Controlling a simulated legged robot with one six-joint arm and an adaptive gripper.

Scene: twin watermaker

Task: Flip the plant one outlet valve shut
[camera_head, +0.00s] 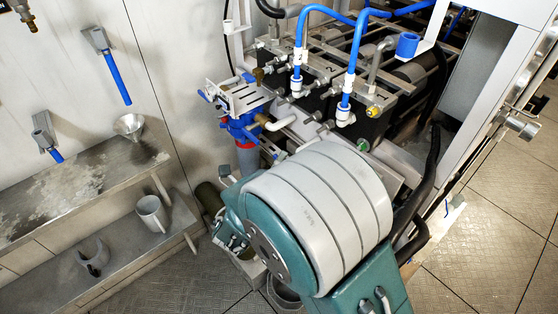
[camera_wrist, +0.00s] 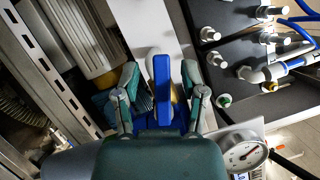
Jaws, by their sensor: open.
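In the wrist view, a blue valve lever (camera_wrist: 162,82) stands upright in the picture, between the two fingers of my gripper (camera_wrist: 160,92). A tan or brass-coloured part shows just behind the lever. My gripper is open, with one finger on each side of the lever and visible gaps to both. In the head view, my large arm joint covers the area in front of the plant, and my gripper and this lever cannot be made out there. The plant frame (camera_head: 325,75) has a "2" marked on it and blue hoses on top. I cannot read which valve this lever belongs to.
A pressure gauge (camera_wrist: 243,154) sits close to the right of my gripper. Pipe fittings (camera_wrist: 215,58) line a dark panel. A ribbed motor-like housing (camera_wrist: 85,40) and a slotted metal rail (camera_wrist: 45,65) are on the left.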

